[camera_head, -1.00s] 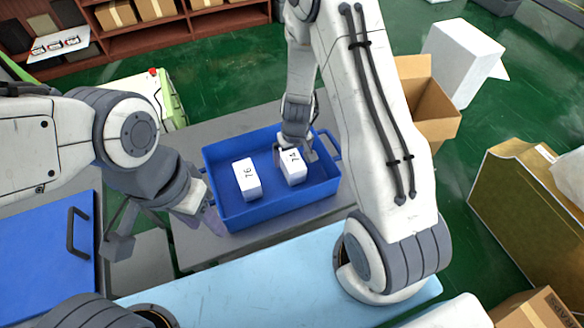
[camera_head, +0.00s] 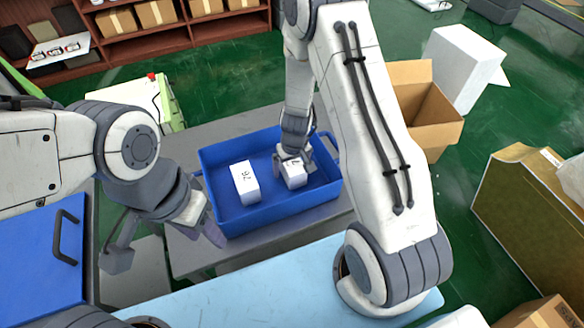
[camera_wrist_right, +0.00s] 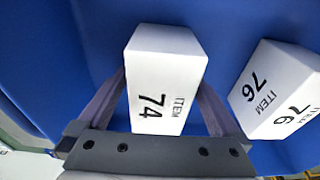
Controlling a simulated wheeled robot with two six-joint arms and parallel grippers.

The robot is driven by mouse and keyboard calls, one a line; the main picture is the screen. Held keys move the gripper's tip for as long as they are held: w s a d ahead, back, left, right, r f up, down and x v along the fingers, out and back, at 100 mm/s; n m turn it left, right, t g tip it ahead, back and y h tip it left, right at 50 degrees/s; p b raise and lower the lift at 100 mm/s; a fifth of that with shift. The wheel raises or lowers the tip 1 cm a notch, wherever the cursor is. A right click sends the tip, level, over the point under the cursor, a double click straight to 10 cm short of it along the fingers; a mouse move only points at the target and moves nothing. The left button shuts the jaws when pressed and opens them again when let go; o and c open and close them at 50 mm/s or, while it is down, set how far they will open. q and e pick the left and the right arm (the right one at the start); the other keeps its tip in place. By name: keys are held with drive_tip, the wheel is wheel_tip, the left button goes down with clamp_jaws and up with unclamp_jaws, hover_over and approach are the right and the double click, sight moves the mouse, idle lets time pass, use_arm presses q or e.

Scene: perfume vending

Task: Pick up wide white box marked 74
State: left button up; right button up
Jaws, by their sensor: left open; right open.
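The wide white box marked 74 (camera_head: 295,177) sits in the blue tray (camera_head: 268,218), partly hidden by my right gripper (camera_head: 293,160). In the right wrist view the box (camera_wrist_right: 165,75) lies between the two fingers of my right gripper (camera_wrist_right: 160,105), with "ITEM 74" readable on its face. The fingers are open, one on each side of the box; I cannot tell whether they touch it. My left gripper (camera_head: 213,232) is open and empty beside the tray's left end.
A white box marked 76 (camera_head: 245,188) stands in the tray left of the 74 box, and in the right wrist view (camera_wrist_right: 278,88) it is close to the right finger. An open cardboard box (camera_head: 425,105) stands to the right. A blue lidded bin (camera_head: 35,255) is at left.

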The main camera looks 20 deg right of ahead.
drive_tip(key=shift+f, duration=0.1)
drive_tip(key=c, duration=1.5)
